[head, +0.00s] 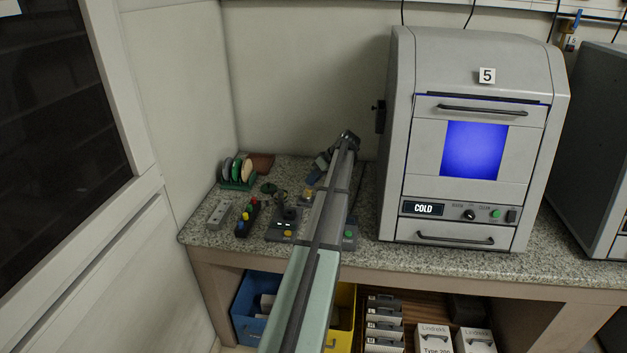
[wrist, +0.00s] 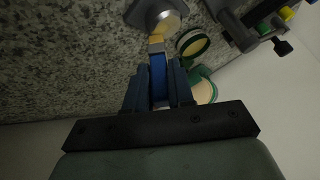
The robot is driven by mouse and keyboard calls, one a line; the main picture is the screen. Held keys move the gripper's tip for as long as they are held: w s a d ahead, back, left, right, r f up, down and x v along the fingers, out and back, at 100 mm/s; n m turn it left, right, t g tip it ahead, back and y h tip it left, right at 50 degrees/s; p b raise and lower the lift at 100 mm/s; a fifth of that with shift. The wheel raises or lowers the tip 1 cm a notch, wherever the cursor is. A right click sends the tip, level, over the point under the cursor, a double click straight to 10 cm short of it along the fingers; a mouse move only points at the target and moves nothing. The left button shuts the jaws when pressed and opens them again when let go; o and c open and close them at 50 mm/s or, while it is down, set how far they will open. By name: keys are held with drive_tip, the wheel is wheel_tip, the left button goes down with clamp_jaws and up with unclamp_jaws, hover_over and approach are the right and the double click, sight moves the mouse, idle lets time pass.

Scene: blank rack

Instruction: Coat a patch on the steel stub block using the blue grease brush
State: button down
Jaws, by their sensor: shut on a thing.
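In the wrist view my gripper (wrist: 159,72) is shut on the blue grease brush (wrist: 158,78), whose blue handle lies between the two fingers. The brush's pale tan tip (wrist: 156,39) points up the picture. Right by the tip is what looks like the steel stub block (wrist: 148,12), a grey base with a shiny round stub (wrist: 168,23). I cannot tell whether the tip touches it, or whether any grease is on the stub. In the head view my arm hides most of the gripper's work area.
Green-rimmed round containers with pale insides (wrist: 193,43) sit close to the right of the brush. In the head view, a green rack of discs (head: 237,174), a grey block (head: 219,213) and a dark strip with coloured knobs (head: 247,217) stand left; the furnace (head: 470,130) stands right.

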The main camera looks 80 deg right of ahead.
drive_tip(key=shift+a+r, duration=0.1)
drive_tip(key=shift+a, duration=0.6)
drive_tip(key=shift+s+a, duration=0.1)
drive_tip(key=shift+a, duration=1.4)
drive_tip(key=shift+w+d, duration=0.2)
drive_tip(key=shift+d, duration=0.65)
drive_tip(key=shift+w+d, duration=0.1)
drive_tip(key=shift+d, duration=1.75)
drive_tip(key=a, duration=0.4)
drive_tip(key=shift+a, duration=0.25)
drive_tip(key=shift+a+f, duration=0.2)
drive_tip(key=shift+a, duration=0.55)
wheel_tip(320, 180, up, 8)
drive_tip(key=shift+r, duration=0.25)
